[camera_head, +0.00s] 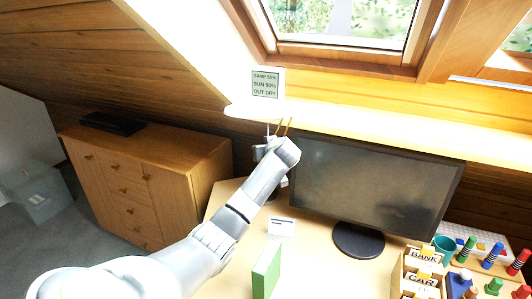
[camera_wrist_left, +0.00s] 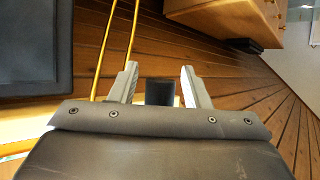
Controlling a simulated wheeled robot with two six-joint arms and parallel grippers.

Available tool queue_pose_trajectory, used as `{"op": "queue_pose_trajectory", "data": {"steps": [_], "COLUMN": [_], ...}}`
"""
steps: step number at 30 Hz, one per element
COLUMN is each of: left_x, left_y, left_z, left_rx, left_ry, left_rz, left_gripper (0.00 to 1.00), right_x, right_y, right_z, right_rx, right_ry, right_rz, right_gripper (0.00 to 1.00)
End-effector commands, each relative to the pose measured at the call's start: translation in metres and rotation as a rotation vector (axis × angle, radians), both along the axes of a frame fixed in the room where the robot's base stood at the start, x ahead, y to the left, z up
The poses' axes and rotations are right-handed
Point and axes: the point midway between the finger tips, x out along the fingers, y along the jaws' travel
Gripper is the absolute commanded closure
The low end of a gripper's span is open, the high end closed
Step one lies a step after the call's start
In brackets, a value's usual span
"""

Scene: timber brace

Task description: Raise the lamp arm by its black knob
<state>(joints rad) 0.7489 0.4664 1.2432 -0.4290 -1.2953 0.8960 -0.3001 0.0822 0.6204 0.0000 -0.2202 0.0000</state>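In the left wrist view the black knob (camera_wrist_left: 160,92) sits between the two fingers of my left gripper (camera_wrist_left: 159,70). A gap shows on each side of it, so the fingers are open around it and not pressed on it. Two thin brass rods of the lamp arm (camera_wrist_left: 104,48) run up just left of the fingers. In the head view the rods (camera_head: 284,127) rise behind my left wrist, and the gripper (camera_head: 260,151) is at the lamp. My wrist hides the knob and most of the lamp there. My right gripper is out of view.
A dark monitor (camera_head: 375,185) stands close to the right of my left wrist. A small sign (camera_head: 265,84) is above. A wooden drawer cabinet (camera_head: 140,180) is at left.

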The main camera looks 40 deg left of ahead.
Motion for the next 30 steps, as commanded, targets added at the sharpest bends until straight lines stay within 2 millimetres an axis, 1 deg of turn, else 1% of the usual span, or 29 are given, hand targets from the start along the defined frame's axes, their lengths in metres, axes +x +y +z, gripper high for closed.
{"op": "queue_pose_trajectory", "data": {"steps": [8, 14, 17, 22, 30], "left_x": [-0.001, -0.009, -0.017, -0.032, -0.062], "left_y": [-0.002, -0.014, -0.024, -0.046, -0.085], "left_z": [-0.003, 0.003, 0.009, 0.022, 0.047], "left_rx": [-0.004, -0.005, -0.005, -0.006, -0.007], "left_ry": [0.003, 0.002, 0.000, 0.000, -0.001], "left_rz": [-0.001, -0.002, -0.002, -0.003, -0.003], "left_gripper": [0.57, 0.57, 0.57, 0.57, 0.57], "right_x": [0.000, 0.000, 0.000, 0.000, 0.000], "right_y": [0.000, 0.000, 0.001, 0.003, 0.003], "right_z": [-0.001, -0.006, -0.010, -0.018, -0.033], "right_rx": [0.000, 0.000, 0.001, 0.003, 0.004], "right_ry": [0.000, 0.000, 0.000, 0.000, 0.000], "right_rz": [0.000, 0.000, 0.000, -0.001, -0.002], "right_gripper": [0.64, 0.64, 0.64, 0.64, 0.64]}}
